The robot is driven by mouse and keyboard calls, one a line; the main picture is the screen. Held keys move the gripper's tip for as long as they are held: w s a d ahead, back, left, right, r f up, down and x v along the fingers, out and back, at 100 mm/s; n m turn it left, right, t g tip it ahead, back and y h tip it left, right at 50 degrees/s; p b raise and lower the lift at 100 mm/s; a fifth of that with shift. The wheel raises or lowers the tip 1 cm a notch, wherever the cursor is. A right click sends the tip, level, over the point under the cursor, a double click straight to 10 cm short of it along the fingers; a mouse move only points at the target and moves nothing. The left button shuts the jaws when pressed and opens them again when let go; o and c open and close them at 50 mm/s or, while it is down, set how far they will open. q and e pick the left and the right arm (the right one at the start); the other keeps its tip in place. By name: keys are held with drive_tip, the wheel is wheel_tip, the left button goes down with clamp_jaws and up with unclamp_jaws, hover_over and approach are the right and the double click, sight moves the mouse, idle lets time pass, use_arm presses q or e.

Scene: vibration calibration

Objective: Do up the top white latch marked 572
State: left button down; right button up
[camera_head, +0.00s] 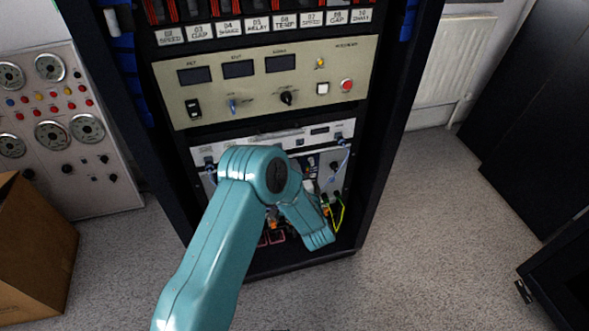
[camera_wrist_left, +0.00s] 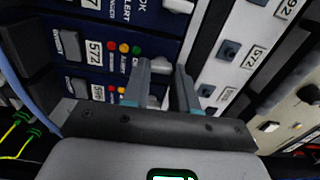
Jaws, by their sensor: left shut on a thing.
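In the left wrist view, my left gripper (camera_wrist_left: 161,78) has its two grey-teal fingers on either side of a small pale latch (camera_wrist_left: 160,65). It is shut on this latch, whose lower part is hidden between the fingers. A tag reading 572 (camera_wrist_left: 95,51) is on the dark blue panel to the left, in line with the latch. Another 572 tag (camera_wrist_left: 252,58) is on the pale strip to the right. A second white latch (camera_wrist_left: 178,5) shows at the top edge. In the head view my left arm hides the gripper and the latch. My right gripper is not in view.
The equipment rack (camera_head: 375,120) has a beige control panel (camera_head: 320,95) above the work area. Loose cables (camera_head: 335,210) hang in the lower bay. A gauge panel (camera_head: 70,130) and a cardboard box (camera_head: 35,250) stand at left.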

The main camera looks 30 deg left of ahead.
use_arm(q)
drive_tip(key=shift+m, duration=0.4)
drive_tip(key=c, duration=0.9)
unclamp_jaws()
drive_tip(key=shift+d, duration=0.1)
drive_tip(key=p+v, duration=0.2)
drive_tip(key=v, duration=1.4)
drive_tip(key=shift+s+p, duration=0.15)
drive_tip(key=shift+p, duration=0.25)
